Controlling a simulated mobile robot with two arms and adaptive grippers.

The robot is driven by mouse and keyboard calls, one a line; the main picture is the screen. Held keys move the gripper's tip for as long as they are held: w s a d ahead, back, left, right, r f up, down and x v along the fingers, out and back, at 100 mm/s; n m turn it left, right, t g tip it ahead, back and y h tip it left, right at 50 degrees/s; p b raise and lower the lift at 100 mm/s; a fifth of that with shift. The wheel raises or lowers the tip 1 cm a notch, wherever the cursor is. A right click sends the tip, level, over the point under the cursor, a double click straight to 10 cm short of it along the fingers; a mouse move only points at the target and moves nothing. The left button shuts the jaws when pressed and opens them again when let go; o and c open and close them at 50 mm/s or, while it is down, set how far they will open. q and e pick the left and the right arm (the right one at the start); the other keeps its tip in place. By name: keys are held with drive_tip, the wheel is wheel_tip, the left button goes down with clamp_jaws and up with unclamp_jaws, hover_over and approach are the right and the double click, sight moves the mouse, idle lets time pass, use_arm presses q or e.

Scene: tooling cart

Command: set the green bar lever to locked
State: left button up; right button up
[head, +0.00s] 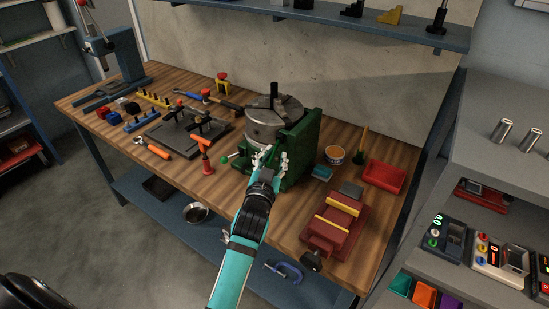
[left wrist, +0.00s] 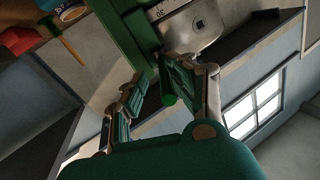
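The green fixture (head: 305,143) carries a grey round chuck (head: 270,118) and stands at the middle of the wooden bench. My left gripper (head: 268,156) is at its front; in the left wrist view the gripper (left wrist: 158,92) has its fingers apart. A short green bar (left wrist: 168,98), which looks like the lever, projects from the fixture between the fingertips, closer to the right-hand finger. I cannot tell whether it is touched. In the head view my gripper hides the bar. My right gripper is not in view.
A red vise (head: 335,222), a red tray (head: 384,176) and an orange-and-white tin (head: 335,155) are to the right.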

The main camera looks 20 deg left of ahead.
use_arm(q)
drive_tip(key=shift+r, duration=0.3)
wheel_tip(320, 180, up, 10)
drive_tip(key=shift+f, duration=0.25)
